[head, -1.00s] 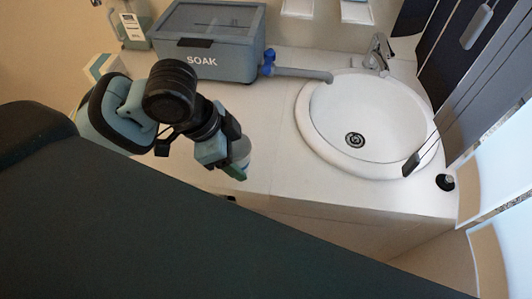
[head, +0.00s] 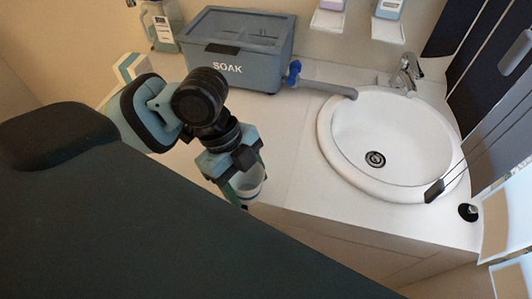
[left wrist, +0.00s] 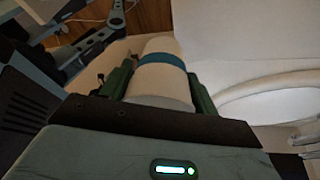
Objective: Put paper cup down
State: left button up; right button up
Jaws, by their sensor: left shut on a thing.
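My wrist hides part of the cup in the head view. I cannot tell whether its base touches the counter (head: 285,170). My right gripper is not in view.
A white round sink (head: 345,165) with a faucet (head: 408,70) is right of the gripper. A grey bin marked SOAK (head: 225,62) with a spout stands behind, beside a jug (head: 163,30). The counter between gripper and sink is clear. Its front edge is close to the gripper.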

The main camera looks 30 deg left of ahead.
pick_arm(q)
jog(key=w, duration=0.3)
jog(key=w+a, duration=0.1)
jog(key=w, duration=0.3)
jog(key=w+a+f, duration=0.1)
jog(key=w, duration=0.3)
jog(key=shift+f, duration=1.8)
jog(key=o, duration=0.9)
jog(key=shift+f, duration=0.1)
jog(key=shift+o, duration=0.2)
jog(key=v, duration=1.2)
